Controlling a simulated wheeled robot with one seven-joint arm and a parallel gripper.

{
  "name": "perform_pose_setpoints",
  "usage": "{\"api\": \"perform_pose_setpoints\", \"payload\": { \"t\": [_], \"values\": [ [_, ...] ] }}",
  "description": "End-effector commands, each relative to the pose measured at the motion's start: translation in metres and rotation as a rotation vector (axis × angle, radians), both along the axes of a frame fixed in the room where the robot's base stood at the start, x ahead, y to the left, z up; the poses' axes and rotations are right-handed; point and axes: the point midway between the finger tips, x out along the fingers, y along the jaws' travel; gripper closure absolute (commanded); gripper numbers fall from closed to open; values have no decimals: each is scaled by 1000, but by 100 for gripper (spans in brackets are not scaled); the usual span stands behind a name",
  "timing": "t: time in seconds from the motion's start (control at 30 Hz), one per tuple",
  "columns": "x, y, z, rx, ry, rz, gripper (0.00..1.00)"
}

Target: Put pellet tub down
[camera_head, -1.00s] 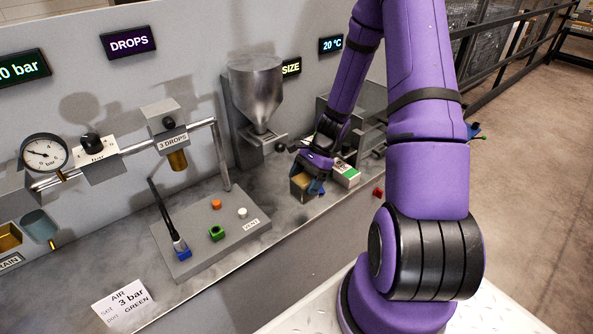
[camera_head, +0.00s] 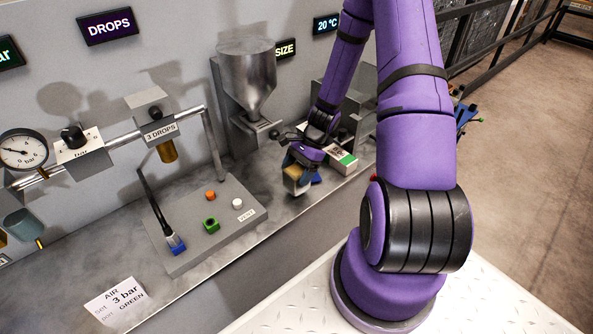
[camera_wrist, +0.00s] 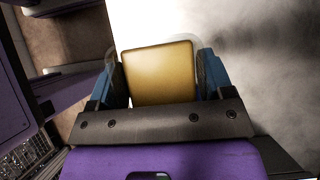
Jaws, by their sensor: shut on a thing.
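The pellet tub is a small gold-brown box (camera_head: 294,180) in the head view, held low over the grey bench (camera_head: 262,221) in front of the hopper. In the wrist view the tub (camera_wrist: 158,73) fills the space between the two blue fingers of my gripper (camera_wrist: 160,82). My gripper (camera_head: 303,177) is shut on the tub from both sides. The tub looks slightly tilted in the head view. I cannot tell whether its bottom touches the bench.
A white and green box (camera_head: 342,161) lies just right of my gripper. A steel hopper (camera_head: 247,82) stands behind. A grey plate (camera_head: 190,243) with orange, green and white buttons and a blue-ended hose is at left. Bench between plate and tub is clear.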

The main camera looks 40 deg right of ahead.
Motion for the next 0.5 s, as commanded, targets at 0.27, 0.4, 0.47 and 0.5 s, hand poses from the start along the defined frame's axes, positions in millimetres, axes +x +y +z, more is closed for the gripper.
{"api": "perform_pose_setpoints", "payload": {
  "t": [0.27,0.4,0.47,0.5],
  "values": [
    [0,0,-8,1,1,-1,54],
    [0,0,-10,1,1,-1,54],
    [0,0,-10,0,1,-1,54],
    [0,0,-10,0,1,-1,17]
  ]
}}
